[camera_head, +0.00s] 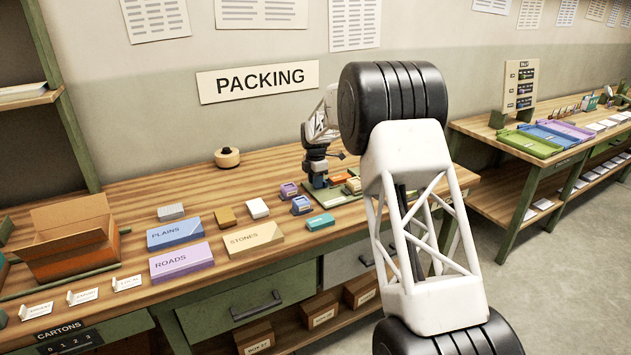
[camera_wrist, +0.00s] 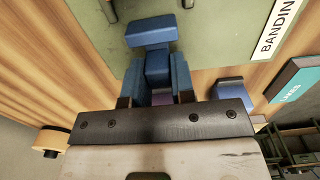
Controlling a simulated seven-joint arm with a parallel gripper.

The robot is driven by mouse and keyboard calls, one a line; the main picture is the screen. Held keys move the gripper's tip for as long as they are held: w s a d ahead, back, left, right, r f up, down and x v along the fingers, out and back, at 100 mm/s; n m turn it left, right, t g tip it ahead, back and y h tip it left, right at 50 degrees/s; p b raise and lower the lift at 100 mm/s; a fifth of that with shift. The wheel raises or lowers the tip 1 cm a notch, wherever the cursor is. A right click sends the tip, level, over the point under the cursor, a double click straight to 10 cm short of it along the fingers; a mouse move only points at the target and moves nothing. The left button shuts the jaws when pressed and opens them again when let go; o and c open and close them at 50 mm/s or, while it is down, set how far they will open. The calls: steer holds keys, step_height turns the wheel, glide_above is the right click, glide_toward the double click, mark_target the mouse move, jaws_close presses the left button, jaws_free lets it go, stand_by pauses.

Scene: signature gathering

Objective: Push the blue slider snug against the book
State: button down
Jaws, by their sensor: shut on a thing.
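In the wrist view, the blue slider (camera_wrist: 157,68) lies between the two fingers of my gripper (camera_wrist: 156,82), which is shut on it. A wider blue piece (camera_wrist: 150,32) stands just ahead of it over a green board (camera_wrist: 215,25) marked BANDING. A little purple shows low between the fingers. In the head view, my gripper (camera_head: 318,180) is down at the bench, and the slider cannot be made out there. I cannot tell which thing is the book at the slider, nor whether the two touch.
Boxes labelled PLAINS (camera_head: 175,234), ROADS (camera_head: 181,261) and STONES (camera_head: 253,239) lie left of my gripper. A blue block (camera_head: 301,205) and a teal block (camera_head: 320,221) are close by. A wooden roll (camera_head: 228,157) stands behind. An open carton (camera_head: 70,240) is far left.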

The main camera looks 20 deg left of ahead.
steer(key=shift+w+d, duration=1.45)
steer(key=c, duration=1)
jaws_free()
steer(key=shift+o, duration=0.2)
steer(key=shift+r, duration=0.15)
step_height(320, 180, up, 8)
steer(key=shift+f, duration=0.25)
steer(key=shift+d+r, duration=0.1)
